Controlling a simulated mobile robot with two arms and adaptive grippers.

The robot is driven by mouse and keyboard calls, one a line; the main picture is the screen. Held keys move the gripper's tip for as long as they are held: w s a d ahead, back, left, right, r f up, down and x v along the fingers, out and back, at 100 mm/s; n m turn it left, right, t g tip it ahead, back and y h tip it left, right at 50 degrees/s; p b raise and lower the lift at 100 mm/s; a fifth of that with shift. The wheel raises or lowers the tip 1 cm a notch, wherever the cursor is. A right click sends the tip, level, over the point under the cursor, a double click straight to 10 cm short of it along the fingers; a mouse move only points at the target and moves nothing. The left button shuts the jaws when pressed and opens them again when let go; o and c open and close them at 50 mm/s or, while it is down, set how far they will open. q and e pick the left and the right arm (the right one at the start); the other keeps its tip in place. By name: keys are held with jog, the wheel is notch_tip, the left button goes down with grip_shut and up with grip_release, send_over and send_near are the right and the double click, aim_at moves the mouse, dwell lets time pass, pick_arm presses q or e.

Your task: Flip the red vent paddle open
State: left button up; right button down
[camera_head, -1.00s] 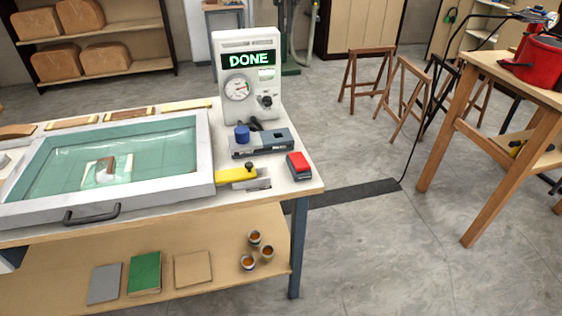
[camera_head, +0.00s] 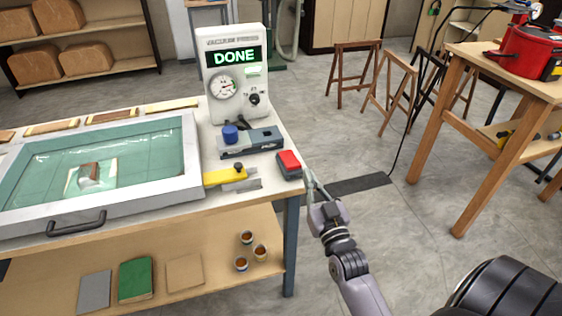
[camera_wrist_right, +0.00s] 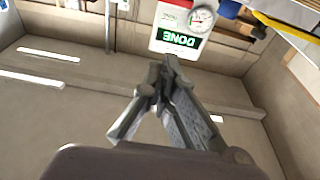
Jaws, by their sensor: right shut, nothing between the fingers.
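The red vent paddle (camera_head: 289,158) sits on a small dark base at the right edge of the white-topped table, in the head view. It appears to lie flat on the base. My right gripper (camera_head: 308,176) is just right of the paddle and the table edge, pointing up toward it. A small gap seems to separate them. In the right wrist view the fingers (camera_wrist_right: 168,66) are shut at the tips with nothing between them. My left gripper is out of view.
The vacuum press console (camera_head: 236,75) reads DONE and also shows in the right wrist view (camera_wrist_right: 181,38). A blue-knobbed pump unit (camera_head: 262,139) and a yellow latch (camera_head: 222,177) are left of the paddle. The framed press bed (camera_head: 150,203) fills the table's left.

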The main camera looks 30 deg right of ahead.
jog(key=shift+r, duration=0.1)
notch_tip(320, 180, up, 2)
jog(key=p, duration=0.2)
send_over(289, 159)
jog(key=s, duration=0.5)
jog(key=shift+w+a, duration=0.1)
jog(key=shift+w, duration=0.15)
notch_tip(289, 159, down, 3)
jog(key=shift+s+r, duration=0.1)
jog(key=shift+s, duration=0.05)
jog(key=shift+s+a+f, duration=0.1)
jog(key=shift+s+f, duration=0.05)
jog(key=shift+f, duration=0.55)
